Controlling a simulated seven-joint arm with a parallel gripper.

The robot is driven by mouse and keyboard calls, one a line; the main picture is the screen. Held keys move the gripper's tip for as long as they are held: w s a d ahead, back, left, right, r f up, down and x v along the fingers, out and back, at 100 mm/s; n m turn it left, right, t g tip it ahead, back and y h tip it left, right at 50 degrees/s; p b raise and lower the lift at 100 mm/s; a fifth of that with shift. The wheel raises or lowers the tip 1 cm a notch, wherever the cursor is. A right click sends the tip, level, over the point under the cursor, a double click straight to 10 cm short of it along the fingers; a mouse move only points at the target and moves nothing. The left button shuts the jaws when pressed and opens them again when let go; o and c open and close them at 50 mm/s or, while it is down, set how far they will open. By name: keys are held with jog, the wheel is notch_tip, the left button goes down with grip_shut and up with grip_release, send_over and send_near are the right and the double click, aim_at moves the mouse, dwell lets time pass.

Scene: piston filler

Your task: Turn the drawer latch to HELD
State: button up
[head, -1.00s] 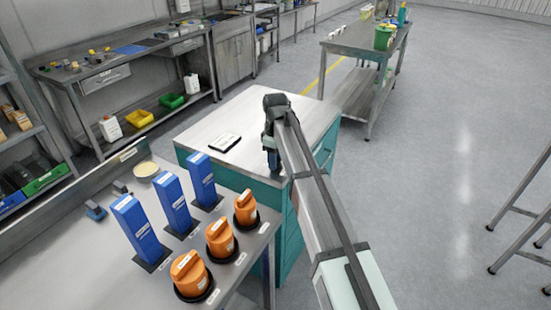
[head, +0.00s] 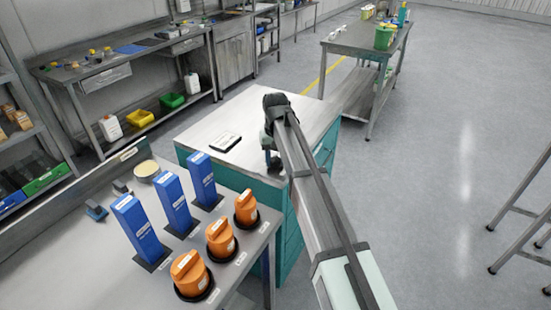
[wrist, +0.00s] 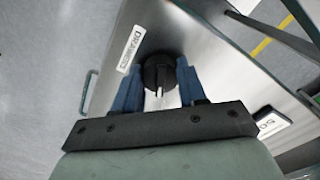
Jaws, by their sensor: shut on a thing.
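The drawer latch (wrist: 153,68) is a dark round knob on the metal top of the teal drawer cabinet (head: 291,228), beside a white plate (wrist: 130,48) reading DRAWERS. A white mark on the knob points toward the bottom of the wrist view. My gripper (wrist: 159,78) has its blue fingers on both sides of the knob's raised grip and is shut on it. In the head view my gripper (head: 272,160) is over the cabinet top, and my arm hides the latch. No HELD marking is legible.
A small dark-and-white device (head: 225,142) lies on the cabinet top to the left. The front bench holds blue upright blocks (head: 172,203) and orange knobs (head: 221,238). A drawer handle (wrist: 88,90) sticks out from the cabinet's front. Open floor lies to the right.

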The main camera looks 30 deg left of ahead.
aim_at(275, 160)
jog(key=m, duration=0.4)
jog(key=shift+m, duration=0.4)
dwell(0.4)
jog(key=o, duration=1.1)
jog(key=shift+c, duration=0.2)
jog(key=shift+r, duration=0.1)
notch_tip(275, 160, up, 14)
jog(key=shift+f, duration=0.2)
